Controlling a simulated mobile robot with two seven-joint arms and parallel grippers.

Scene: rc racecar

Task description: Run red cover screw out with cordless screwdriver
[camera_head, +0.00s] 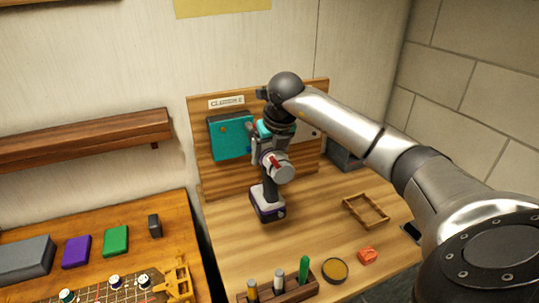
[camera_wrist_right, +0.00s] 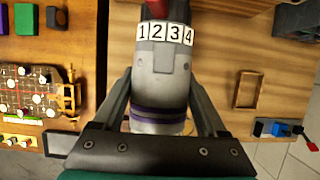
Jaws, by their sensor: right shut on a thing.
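My right gripper (camera_head: 272,143) is shut on the cordless screwdriver (camera_head: 269,196), in front of the upright wooden board. The screwdriver is upright, with its dark purple-banded base low over or on the table; I cannot tell if it touches. In the right wrist view the gripper's fingers (camera_wrist_right: 161,92) flank the grey screwdriver body (camera_wrist_right: 158,90), marked 1 2 3 4, with a red part at its top. A teal cover (camera_head: 230,143) is on the board, left of the screwdriver, with a small orange spot near its upper middle. The red cover screw cannot be made out clearly. My left gripper is out of view.
The workbench holds a small wooden frame (camera_head: 347,207), an orange-red block (camera_head: 367,256), a round dish (camera_head: 335,271) and a tool rack (camera_head: 290,293) at the front. A second table on the left carries coloured blocks and a board of parts. Bench is bare left of the screwdriver.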

